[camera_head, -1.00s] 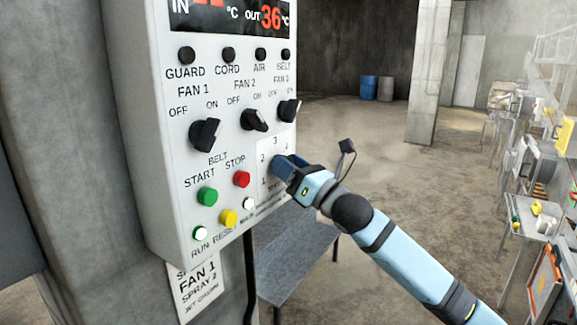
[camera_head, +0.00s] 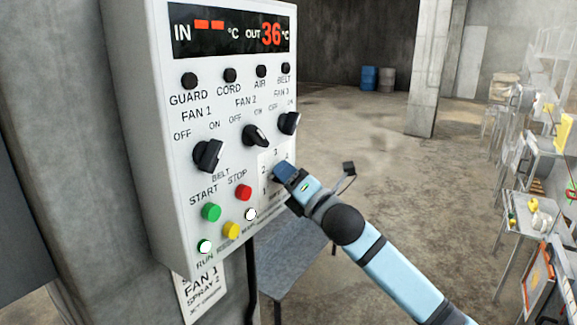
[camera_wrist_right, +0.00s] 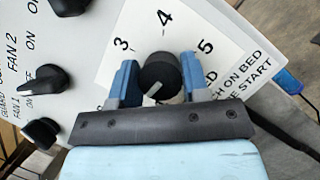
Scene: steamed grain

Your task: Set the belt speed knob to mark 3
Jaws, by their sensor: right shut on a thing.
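The belt speed knob (camera_wrist_right: 160,78) is a round black knob on a white dial plate (camera_wrist_right: 108,70). In the right wrist view it sits between the blue fingers of my right gripper (camera_wrist_right: 157,82), which is shut on it. A pale line on the knob points down and left in that view, away from the printed 3, 4 and 5. The lower dial marks are hidden by the gripper. In the head view my right gripper (camera_head: 284,172) covers the knob and part of the dial plate (camera_head: 278,156). My left gripper is not in view.
The control box (camera_head: 150,100) carries fan knobs, a green start button (camera_head: 211,212), a red stop button (camera_head: 243,192) and a yellow button (camera_head: 231,230) close to the gripper. A grey table (camera_head: 290,255) stands below.

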